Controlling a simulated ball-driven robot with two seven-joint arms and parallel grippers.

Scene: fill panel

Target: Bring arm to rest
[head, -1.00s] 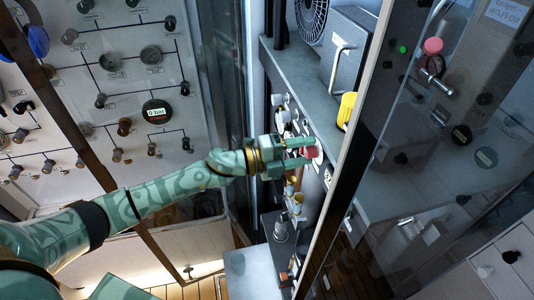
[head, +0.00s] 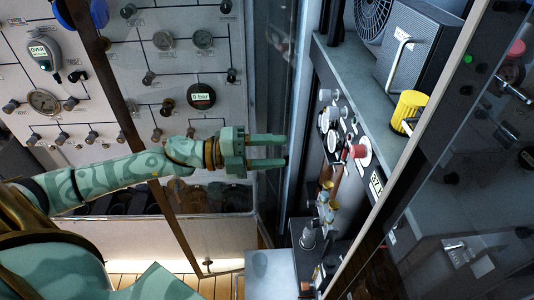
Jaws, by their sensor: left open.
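My left arm comes in from the left, green with a swirled pattern. Its gripper (head: 284,150) is open and empty, fingers pointing right, in front of the glass and metal frame. It is apart from the control panel. A red knob (head: 358,151) on a white round base sits on that panel, to the right of the fingertips. My right gripper is not in view.
A yellow cup-like object (head: 408,111) and a grey box with a handle (head: 415,52) stand on the ledge at right. A gauge wall with a "0 bar" display (head: 201,96) fills the upper left. Brass fittings (head: 326,197) sit below the red knob.

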